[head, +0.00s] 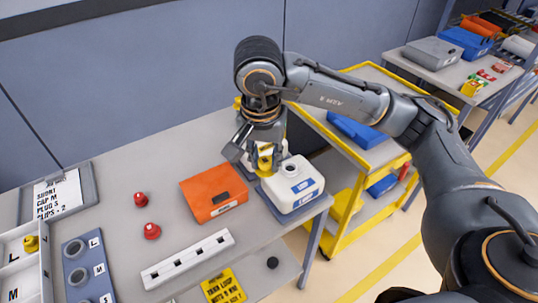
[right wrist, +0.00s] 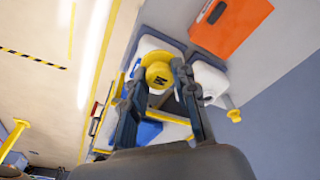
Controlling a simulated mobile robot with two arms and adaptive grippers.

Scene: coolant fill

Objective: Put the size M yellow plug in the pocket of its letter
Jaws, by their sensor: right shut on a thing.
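My right gripper (head: 262,165) is shut on a yellow plug (right wrist: 158,76) marked M, seen face-on in the right wrist view. In the head view the plug (head: 265,161) is partly hidden between the fingers, close beside the white jug (head: 292,186); I cannot tell whether they touch. A white tray (head: 45,262) at the left edge has pockets lettered L and M. A yellow plug (head: 31,243) sits in its L pocket. The M pocket (head: 13,294) is partly cut off by the frame. My left gripper is not in view.
An orange case (head: 213,193) lies left of the jug. Two red caps (head: 151,231), a white slotted bar (head: 188,259) and a grey-blue block with lettered rings (head: 82,262) lie between it and the tray. A yellow cart (head: 345,215) stands at the right.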

